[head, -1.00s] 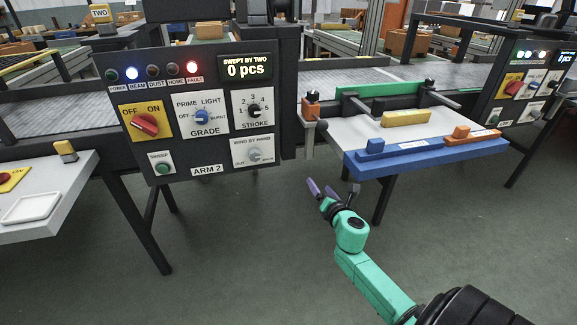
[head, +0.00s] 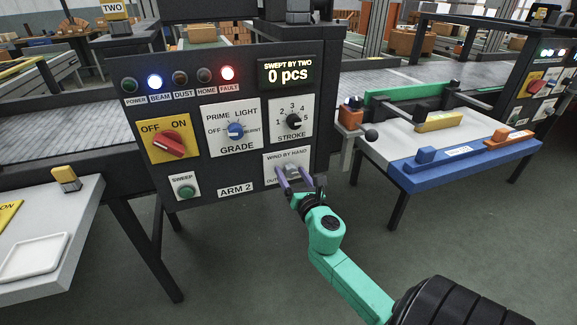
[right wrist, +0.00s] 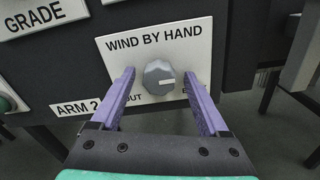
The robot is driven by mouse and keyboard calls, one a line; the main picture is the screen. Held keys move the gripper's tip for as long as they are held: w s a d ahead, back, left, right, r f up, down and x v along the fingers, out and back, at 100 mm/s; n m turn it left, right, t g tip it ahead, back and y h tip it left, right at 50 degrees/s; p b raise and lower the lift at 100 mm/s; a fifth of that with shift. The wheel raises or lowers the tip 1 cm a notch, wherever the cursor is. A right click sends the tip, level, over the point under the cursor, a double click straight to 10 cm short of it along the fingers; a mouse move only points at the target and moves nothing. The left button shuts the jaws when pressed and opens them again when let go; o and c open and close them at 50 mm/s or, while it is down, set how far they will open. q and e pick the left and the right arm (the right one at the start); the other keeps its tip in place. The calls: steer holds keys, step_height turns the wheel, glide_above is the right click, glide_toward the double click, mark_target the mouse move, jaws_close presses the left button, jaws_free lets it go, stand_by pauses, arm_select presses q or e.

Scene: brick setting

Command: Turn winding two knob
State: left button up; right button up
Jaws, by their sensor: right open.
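The grey winding knob (head: 293,171) sits on a white plate marked WIND BY HAND (head: 273,160), at the lower right of the ARM 2 panel. It also shows in the right wrist view (right wrist: 159,77), with a pale pointer mark toward the right. My right gripper (head: 295,180) is open with its purple fingers toward the plate. In the right wrist view the fingers (right wrist: 161,82) stand one on each side of the knob with a gap on both sides. The gripper's fingers partly cover the plate's lower lettering. My left gripper is not in view.
The panel (head: 215,185) also carries an OFF/ON red knob (head: 170,143), a blue GRADE knob (head: 236,130), a black STROKE knob (head: 293,121) and a green SWEEP button (head: 186,192). BEAM and FAULT lamps are lit. A white table (head: 400,140) with a blue front stands right.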

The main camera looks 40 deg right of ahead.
steer(key=shift+s+a+r, duration=0.1)
steer(key=shift+s+r, duration=0.05)
steer(key=shift+s, duration=0.05)
steer(key=c, duration=0.4)
jaws_close()
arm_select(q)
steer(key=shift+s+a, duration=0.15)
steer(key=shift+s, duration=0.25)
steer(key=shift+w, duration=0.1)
arm_select(e)
steer(key=shift+m, duration=0.4)
